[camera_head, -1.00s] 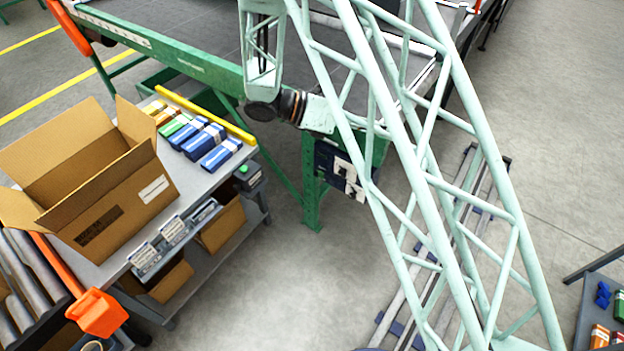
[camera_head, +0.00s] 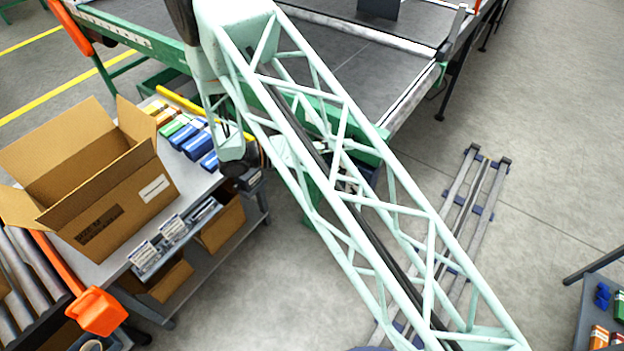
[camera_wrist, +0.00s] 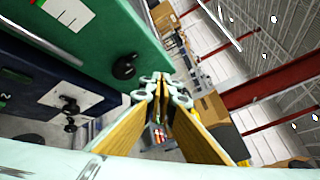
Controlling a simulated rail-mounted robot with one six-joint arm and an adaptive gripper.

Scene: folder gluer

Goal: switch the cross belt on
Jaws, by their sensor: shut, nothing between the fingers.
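In the wrist view a dark blue control box (camera_wrist: 35,92) sits at the left, with white label plates and dark switch knobs (camera_wrist: 70,108) on it. Its markings are too small to read. A green steel face (camera_wrist: 105,30) beside it carries a black round knob (camera_wrist: 124,67). My gripper (camera_wrist: 163,82) is shut and empty, its fingertips apart from the box's knobs and to their right. In the head view my arm covers most of the box, and my gripper is hidden there. The dark belt bed (camera_head: 345,65) lies behind the arm.
A packing table (camera_head: 205,190) at the left holds an open carton (camera_head: 120,195) and several small coloured boxes (camera_head: 190,135). Floor rails (camera_head: 470,205) lie at the right. A shelf with small boxes (camera_head: 600,315) stands at the lower right. Clear floor lies between.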

